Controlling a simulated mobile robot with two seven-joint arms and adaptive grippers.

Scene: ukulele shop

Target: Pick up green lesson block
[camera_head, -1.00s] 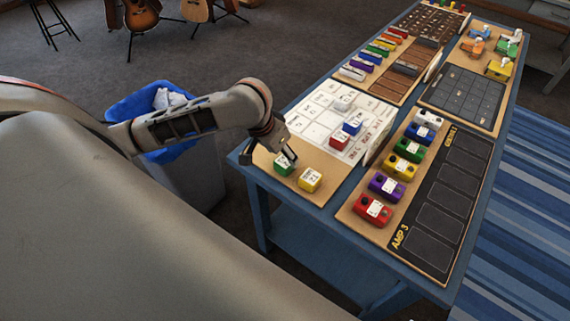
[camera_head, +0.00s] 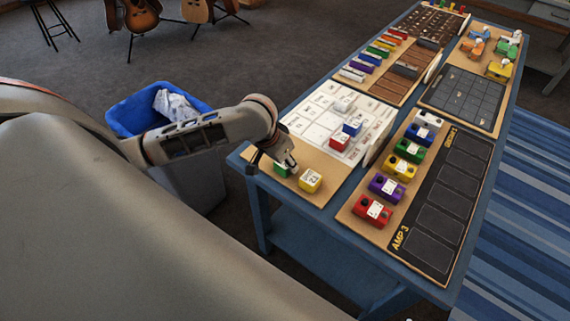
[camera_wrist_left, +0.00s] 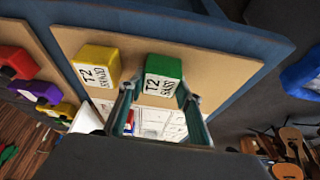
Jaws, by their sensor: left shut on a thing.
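The green lesson block (camera_head: 281,169) is at the near left corner of the tan board, and it shows large in the left wrist view (camera_wrist_left: 163,72) with a white "T2" label. My left gripper (camera_head: 272,165) reaches down over it and is shut on it, with one finger at each side in the wrist view (camera_wrist_left: 160,92). The fingers hide part of the block in the head view. I cannot tell whether it touches the board. A yellow block (camera_head: 310,180), also labelled "T2" in the wrist view (camera_wrist_left: 97,66), stands close beside it. My right gripper is not in view.
A white grid sheet (camera_head: 322,107) with red (camera_head: 340,141) and blue (camera_head: 352,128) blocks lies behind. A board with several coloured pedals (camera_head: 374,210) is to the right. A blue-lined bin (camera_head: 140,115) stands left of the blue table (camera_head: 300,213).

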